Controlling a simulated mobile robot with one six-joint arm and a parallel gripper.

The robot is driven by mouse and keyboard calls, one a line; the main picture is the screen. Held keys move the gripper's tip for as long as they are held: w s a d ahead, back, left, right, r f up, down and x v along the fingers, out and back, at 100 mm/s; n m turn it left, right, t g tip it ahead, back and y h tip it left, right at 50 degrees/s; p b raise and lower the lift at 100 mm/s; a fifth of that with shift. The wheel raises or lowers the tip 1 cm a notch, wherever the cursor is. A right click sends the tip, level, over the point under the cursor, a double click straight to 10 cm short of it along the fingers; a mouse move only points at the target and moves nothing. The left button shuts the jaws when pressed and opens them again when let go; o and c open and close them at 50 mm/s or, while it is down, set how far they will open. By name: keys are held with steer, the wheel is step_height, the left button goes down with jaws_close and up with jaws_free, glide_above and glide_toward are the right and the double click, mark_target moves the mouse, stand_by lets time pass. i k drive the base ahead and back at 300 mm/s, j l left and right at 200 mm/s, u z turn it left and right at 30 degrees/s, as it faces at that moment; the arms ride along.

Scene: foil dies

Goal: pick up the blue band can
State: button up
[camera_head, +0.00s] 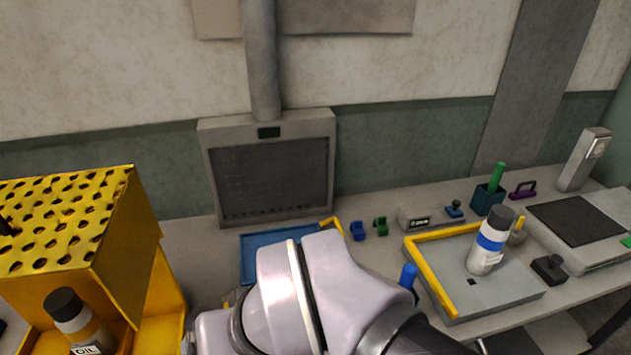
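The blue band can (488,241) is a white and grey bottle-like can with a dark cap and a blue band around its upper part. It stands on the grey plate of a yellow-edged tray (432,273) at the right of the bench. A small pale piece shows low on its front. My arm fills the bottom middle of the view, left of the can and apart from it. My gripper is not visible, so its fingers and anything in them are hidden.
A yellow perforated box (75,215) with an oil bottle (75,322) stands at left. A dark-faced panel (270,180) stands behind. A blue tray (262,252) is partly behind my arm.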

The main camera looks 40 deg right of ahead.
mark_target(485, 251)
steer(key=k+z, duration=0.1)
steer(key=z, duration=2.4)
steer(key=i+l+u, duration=0.4)
steer(key=l, duration=0.25)
steer(key=i+l+u, duration=0.2)
steer(key=l, duration=0.15)
steer(key=i+l+u, duration=0.2)
steer(key=l, duration=0.2)
steer(key=l+u, duration=0.2)
steer(key=l, duration=0.2)
